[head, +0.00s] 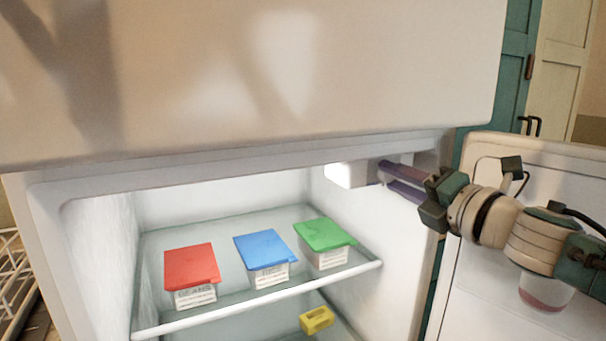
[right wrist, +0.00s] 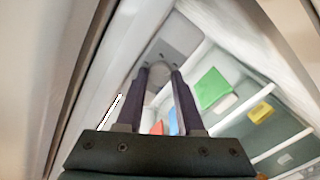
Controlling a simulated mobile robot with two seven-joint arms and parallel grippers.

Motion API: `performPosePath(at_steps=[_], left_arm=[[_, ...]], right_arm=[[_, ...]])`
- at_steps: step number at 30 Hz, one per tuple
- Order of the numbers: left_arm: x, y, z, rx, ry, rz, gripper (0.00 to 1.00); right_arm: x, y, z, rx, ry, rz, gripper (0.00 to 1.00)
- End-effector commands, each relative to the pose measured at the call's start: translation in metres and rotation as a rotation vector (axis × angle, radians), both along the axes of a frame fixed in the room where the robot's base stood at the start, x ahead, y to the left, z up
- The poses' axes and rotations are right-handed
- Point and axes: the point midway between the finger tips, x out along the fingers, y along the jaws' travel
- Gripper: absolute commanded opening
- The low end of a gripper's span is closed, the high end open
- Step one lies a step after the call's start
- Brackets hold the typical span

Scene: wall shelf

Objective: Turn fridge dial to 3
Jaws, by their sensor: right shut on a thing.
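The fridge dial (right wrist: 160,75) is a round grey knob on a grey panel, seen between my fingers in the right wrist view. Its numbers and pointer cannot be read. In the head view the white control housing (head: 346,176) sits at the upper right inside the fridge, and the dial itself cannot be made out there. My right gripper (head: 382,173) reaches in from the right at the housing, its purple fingers on either side of the dial. In the right wrist view the fingertips (right wrist: 161,71) are shut on the dial. My left gripper is not in view.
A glass shelf (head: 245,302) holds tubs with red (head: 191,266), blue (head: 264,249) and green (head: 324,234) lids. A yellow block (head: 317,319) lies below. The open fridge door (head: 470,290) is at right, close to my right arm.

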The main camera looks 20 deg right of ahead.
Motion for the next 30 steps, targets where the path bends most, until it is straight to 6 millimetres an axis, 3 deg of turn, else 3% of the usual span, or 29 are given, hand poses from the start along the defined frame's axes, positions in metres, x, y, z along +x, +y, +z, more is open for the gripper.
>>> performPosePath(at_steps=[9,10,18,30], left_arm=[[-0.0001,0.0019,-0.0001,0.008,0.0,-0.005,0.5],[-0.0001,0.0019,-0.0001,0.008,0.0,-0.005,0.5],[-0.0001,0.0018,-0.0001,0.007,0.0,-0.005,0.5],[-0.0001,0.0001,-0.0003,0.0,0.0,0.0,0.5]], right_arm=[[0.0002,0.0002,0.0007,0.0,-0.002,0.001,0.0],[0.0002,0.0003,0.0007,0.0,-0.002,0.001,0.38],[0.0001,0.0001,0.0004,0.0,-0.001,0.0,0.66],[0.0002,0.0005,0.0008,-0.009,-0.003,0.002,0.66]])
